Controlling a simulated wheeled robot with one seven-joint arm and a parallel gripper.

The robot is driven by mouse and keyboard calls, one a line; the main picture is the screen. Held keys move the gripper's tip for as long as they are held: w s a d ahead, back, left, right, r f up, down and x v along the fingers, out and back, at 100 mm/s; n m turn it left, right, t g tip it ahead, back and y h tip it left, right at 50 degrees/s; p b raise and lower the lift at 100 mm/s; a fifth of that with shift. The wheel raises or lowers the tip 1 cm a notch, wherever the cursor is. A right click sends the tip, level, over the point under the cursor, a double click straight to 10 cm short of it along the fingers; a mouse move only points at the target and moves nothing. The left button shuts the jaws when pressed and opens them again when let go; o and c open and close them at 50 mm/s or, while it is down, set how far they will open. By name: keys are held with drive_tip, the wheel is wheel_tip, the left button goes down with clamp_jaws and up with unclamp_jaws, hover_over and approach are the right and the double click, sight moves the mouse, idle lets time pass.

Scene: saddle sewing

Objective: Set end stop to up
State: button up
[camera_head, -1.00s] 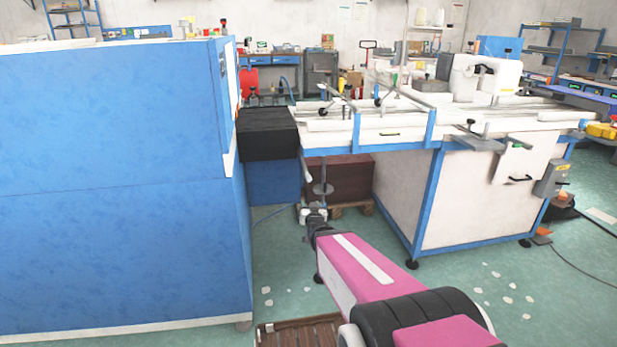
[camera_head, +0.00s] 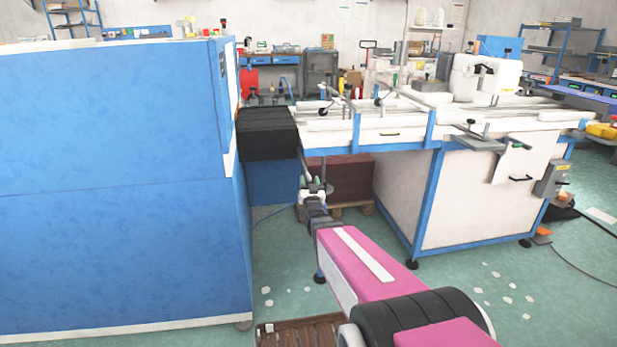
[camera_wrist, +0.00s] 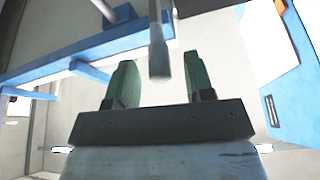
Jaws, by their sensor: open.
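My gripper (camera_head: 312,184) is in front of the left end of the white-and-blue machine table, below its top edge. In the wrist view its two green fingers (camera_wrist: 158,72) are apart. A grey rod (camera_wrist: 158,42) comes down from above, and its lower end shows between the fingers with a gap on each side. I cannot tell its depth relative to the fingertips. It seems to be the end stop, but I cannot be sure. In the head view a thin grey rod (camera_head: 306,170) shows just above my gripper, whose front partly hides what is behind it.
A large blue cabinet (camera_head: 120,200) stands close on the left. A black block (camera_head: 268,133) sits between it and the machine table (camera_head: 440,200). A blue rail (camera_wrist: 90,50) crosses the upper left of the wrist view. A brown box on a pallet (camera_head: 352,178) is behind.

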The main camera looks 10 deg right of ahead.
sight(308, 174)
drive_tip(key=shift+x, duration=1.6)
